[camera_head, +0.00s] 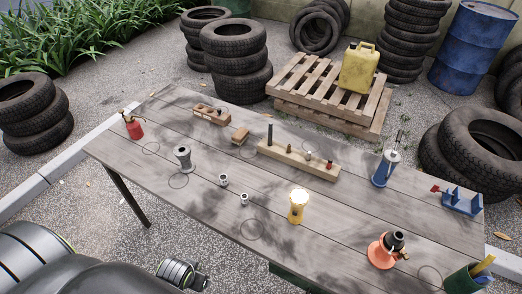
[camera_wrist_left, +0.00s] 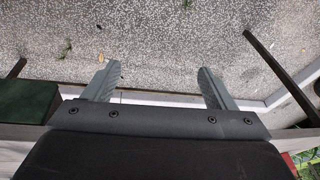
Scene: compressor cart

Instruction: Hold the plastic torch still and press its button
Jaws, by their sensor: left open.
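The yellow plastic torch (camera_head: 297,209) stands upright on the wooden table (camera_head: 215,205), right of its middle and towards the near edge. Its upper end glows bright white-yellow. Its button is too small to make out. My left gripper (camera_wrist_left: 159,82) is open and empty in the left wrist view, its two grey fingers wide apart over speckled ground. It is away from the torch, which does not show in that view. In the head view parts of my arm show at the lower left, but no gripper fingers can be made out. My right gripper is not in view.
An orange-based dark item (camera_head: 384,250) stands right of the torch, and small metal cups (camera_head: 244,199) stand left of it. A green pot (camera_head: 466,280) is at the near right corner.

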